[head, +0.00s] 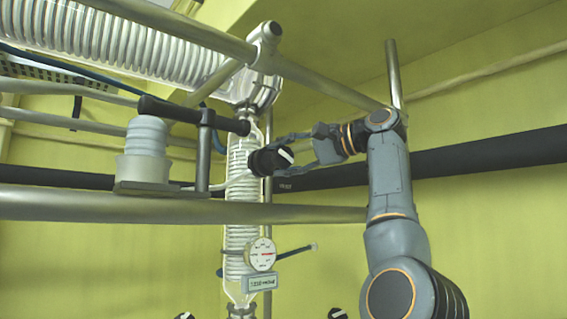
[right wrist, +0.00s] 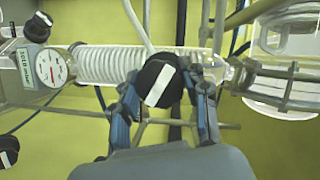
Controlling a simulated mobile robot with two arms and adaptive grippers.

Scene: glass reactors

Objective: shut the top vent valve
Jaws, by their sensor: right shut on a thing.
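The top vent valve has a black round knob (head: 270,159) with a white bar across its face, beside the vertical glass coil column (head: 240,165). In the head view the white bar is tilted. My right gripper (head: 284,151) reaches in from the right and its fingers are shut on the knob. In the right wrist view the knob (right wrist: 158,83) sits between the two blue-grey fingers of my right gripper (right wrist: 164,92), and its white bar runs at a slant. The left gripper does not show in either view.
A pressure gauge (head: 262,254) and a label plate (head: 260,282) sit below on the column. Metal rails (head: 150,205) cross in front. A large glass coil condenser (head: 110,40) is at upper left. More black knobs (head: 337,314) show at the bottom edge.

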